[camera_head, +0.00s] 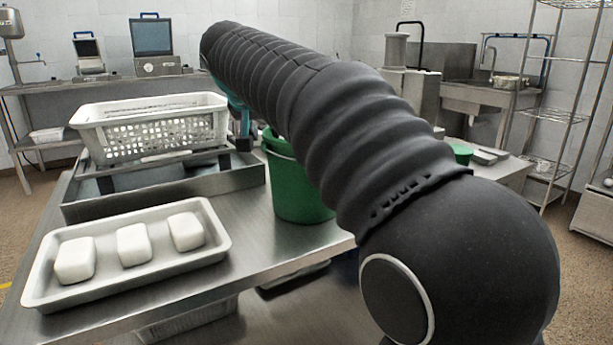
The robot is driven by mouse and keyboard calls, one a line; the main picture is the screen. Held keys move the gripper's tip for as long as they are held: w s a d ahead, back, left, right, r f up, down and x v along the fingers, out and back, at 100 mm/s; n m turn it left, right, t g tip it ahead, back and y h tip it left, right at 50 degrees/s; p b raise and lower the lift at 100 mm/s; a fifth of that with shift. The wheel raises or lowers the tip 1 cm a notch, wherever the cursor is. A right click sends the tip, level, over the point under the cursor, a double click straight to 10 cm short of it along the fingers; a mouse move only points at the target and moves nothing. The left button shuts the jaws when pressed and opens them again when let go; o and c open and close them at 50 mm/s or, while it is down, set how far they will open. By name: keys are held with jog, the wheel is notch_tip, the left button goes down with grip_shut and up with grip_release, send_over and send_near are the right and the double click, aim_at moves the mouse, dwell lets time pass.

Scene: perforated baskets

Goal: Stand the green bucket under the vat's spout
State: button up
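The green bucket (297,190) stands upright on the steel table, right of the basket. My arm crosses in front of it and hides its upper right part. My gripper (243,143) shows only partly, as a dark piece below a teal part of my arm, close to the bucket's left rim. Most of it is hidden, so I cannot tell whether its fingers are open or whether it touches the bucket. I cannot clearly make out a vat or a spout; my arm covers the middle of the view.
A white perforated basket (155,145) sits on a rack over a steel tray (165,198). A white tray (60,295) with three white blocks lies at the table's front left. A small green item (461,153) is on the right counter. A wire shelf (553,115) stands far right.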

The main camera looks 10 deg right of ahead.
jog(key=shift+x, duration=1.15)
grip_shut()
jog(key=shift+r, duration=0.2)
